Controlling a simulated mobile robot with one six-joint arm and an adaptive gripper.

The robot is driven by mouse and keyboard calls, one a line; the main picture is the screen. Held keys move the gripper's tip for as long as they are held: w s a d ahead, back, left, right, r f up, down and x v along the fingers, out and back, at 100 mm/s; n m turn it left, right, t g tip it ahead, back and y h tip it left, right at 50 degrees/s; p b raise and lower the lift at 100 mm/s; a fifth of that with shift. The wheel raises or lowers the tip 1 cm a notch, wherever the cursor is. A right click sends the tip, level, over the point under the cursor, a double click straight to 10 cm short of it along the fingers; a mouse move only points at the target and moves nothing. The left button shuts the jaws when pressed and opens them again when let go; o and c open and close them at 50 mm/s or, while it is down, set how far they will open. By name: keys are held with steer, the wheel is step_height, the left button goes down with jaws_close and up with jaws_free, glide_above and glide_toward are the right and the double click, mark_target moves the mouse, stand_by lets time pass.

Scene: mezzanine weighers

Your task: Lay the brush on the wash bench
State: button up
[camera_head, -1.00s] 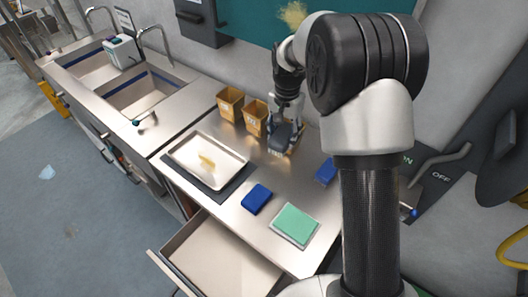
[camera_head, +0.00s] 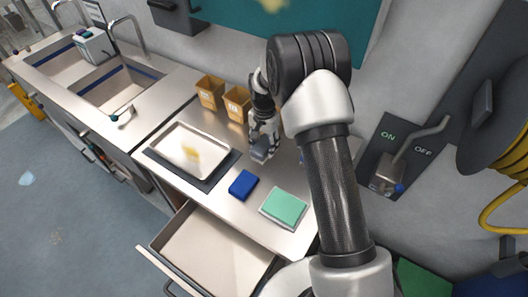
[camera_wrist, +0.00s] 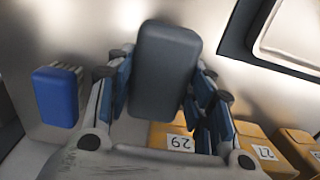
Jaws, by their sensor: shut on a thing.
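My gripper (camera_head: 262,148) is shut on a dark grey block-shaped brush (camera_wrist: 165,70). The grey back of the brush fills the middle of the wrist view, between the blue finger pads; its underside is hidden there. In the head view the brush (camera_head: 261,155) is over the steel bench (camera_head: 222,200), right of the tray. I cannot tell whether it touches the top. A second brush, blue with pale bristles (camera_wrist: 55,95), lies at the left of the wrist view; my arm mostly hides it in the head view.
A blue block (camera_head: 243,185) and a green pad (camera_head: 284,207) lie toward the front. The drawer (camera_head: 215,250) is open. A sink bench (camera_head: 120,90) adjoins at left.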

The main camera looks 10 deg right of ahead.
steer(key=shift+f, duration=2)
steer(key=shift+b, duration=0.3)
steer(key=shift+f, duration=0.25)
steer(key=o, duration=1.1)
steer(key=shift+r, duration=0.2)
